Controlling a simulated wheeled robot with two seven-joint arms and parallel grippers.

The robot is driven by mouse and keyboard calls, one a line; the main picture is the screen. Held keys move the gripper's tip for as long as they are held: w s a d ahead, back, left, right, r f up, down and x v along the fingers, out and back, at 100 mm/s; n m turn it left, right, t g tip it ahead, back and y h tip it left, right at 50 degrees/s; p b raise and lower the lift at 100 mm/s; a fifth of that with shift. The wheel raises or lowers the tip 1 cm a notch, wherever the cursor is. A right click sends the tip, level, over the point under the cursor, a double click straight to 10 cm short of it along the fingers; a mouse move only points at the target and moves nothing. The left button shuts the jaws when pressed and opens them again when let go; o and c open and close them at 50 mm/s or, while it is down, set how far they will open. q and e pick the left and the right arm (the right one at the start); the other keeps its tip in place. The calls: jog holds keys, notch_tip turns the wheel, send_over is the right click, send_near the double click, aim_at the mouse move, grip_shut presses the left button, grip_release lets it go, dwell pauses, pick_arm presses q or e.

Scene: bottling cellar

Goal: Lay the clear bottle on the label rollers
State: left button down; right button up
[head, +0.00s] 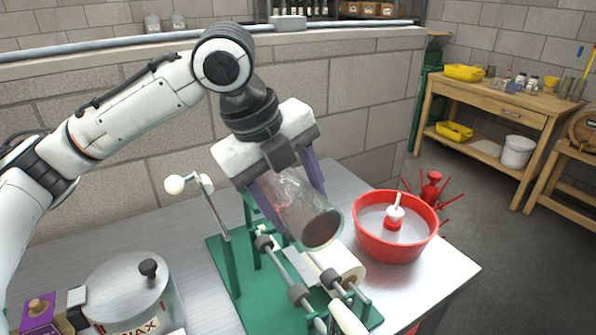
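The clear bottle (303,207) is held tilted, its dark round base toward the camera and lower right. My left gripper (288,187) has its purple fingers on both sides of the bottle and is shut on it, above the label rollers. The label rollers (298,292) are grey rods with dark rings on a green stand (224,277). The bottle overlaps the rollers' far end in the picture; I cannot tell whether it touches them. The bottle's neck end is hidden by my gripper. My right gripper is not in view.
A crank with a white knob (175,185) rises left of the stand. A label roll (343,264) sits beside the rollers. A red basin (396,226) stands to the right, a steel pot (130,292) to the left. Bare steel table (200,250) lies between pot and stand.

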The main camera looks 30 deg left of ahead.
pick_arm(q)
jog(key=shift+w, duration=0.1)
jog(key=shift+f+b, duration=0.3)
jog(key=shift+f, duration=0.6)
notch_tip(320, 180, down, 6)
jog(key=b, duration=0.4)
jog(key=shift+f, duration=0.15)
jog(key=shift+p, duration=0.45)
jog(key=shift+f, duration=0.4)
dwell(1.5)
